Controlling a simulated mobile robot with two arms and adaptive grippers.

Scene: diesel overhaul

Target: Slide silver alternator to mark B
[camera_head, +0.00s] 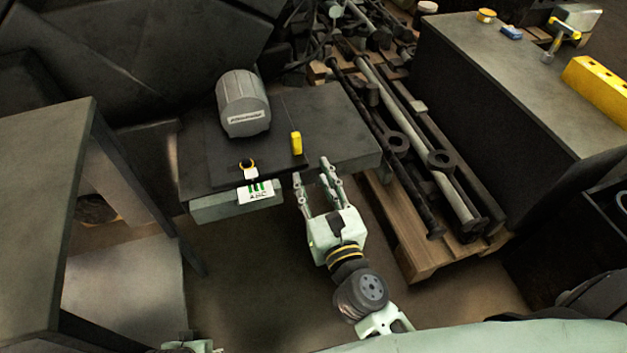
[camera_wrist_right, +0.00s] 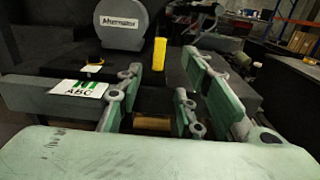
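The silver alternator (camera_head: 243,103) is a grey cylinder with a label, lying on a dark mat on the bench (camera_head: 352,140). It also shows in the right wrist view (camera_wrist_right: 122,22). A white card (camera_head: 257,193) with green marks and the letters ABC is at the bench's front edge, and it shows in the right wrist view (camera_wrist_right: 78,88). My right gripper (camera_head: 313,168) is open and empty at the front edge of the bench, to the right of the card and apart from the alternator. My left gripper is not clearly seen; only a bit of pale hardware shows at the bottom edge.
A yellow upright object (camera_head: 296,143) stands on the mat between the alternator and my right gripper. A small black and yellow item (camera_head: 247,164) sits behind the card. A pallet (camera_head: 424,259) with long metal shafts lies to the right. A dark table (camera_head: 40,200) stands at left.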

